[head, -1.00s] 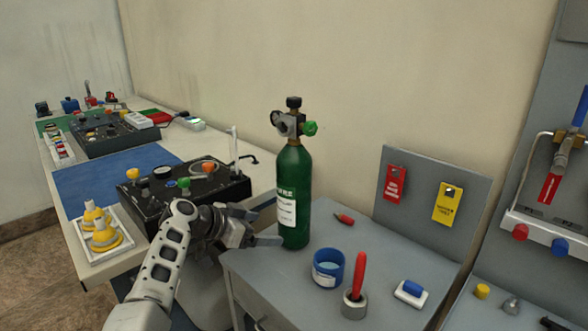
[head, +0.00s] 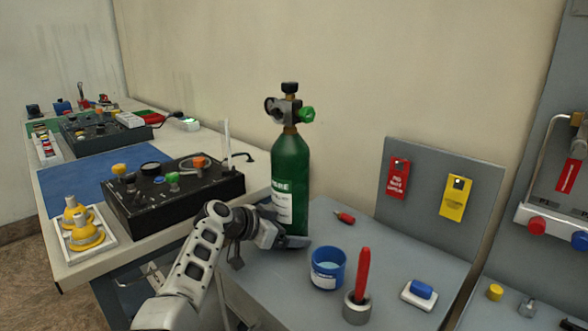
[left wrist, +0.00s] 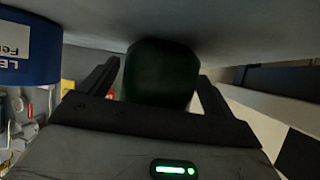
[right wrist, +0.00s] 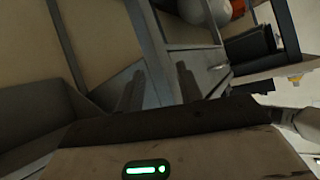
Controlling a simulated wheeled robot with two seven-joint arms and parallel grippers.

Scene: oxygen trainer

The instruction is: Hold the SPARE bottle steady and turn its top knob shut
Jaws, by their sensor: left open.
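The green SPARE bottle (head: 290,180) stands upright on the grey bench, with a white label, a metal valve and a black top knob (head: 289,88). A green side knob (head: 306,114) sticks out to the right of the valve. My left gripper (head: 282,236) is low at the bottle's base. In the left wrist view the dark green bottle (left wrist: 160,72) is between the two spread fingers, and I cannot tell whether they touch it. My right gripper (right wrist: 160,88) shows only in the right wrist view, with its fingers apart and nothing between them.
A blue-rimmed cup (head: 328,270), a red-handled tool in a metal holder (head: 357,305) and a blue-and-white block (head: 420,293) stand right of the bottle. A red item (head: 345,217) lies behind them. A black control box (head: 172,200) is to the left.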

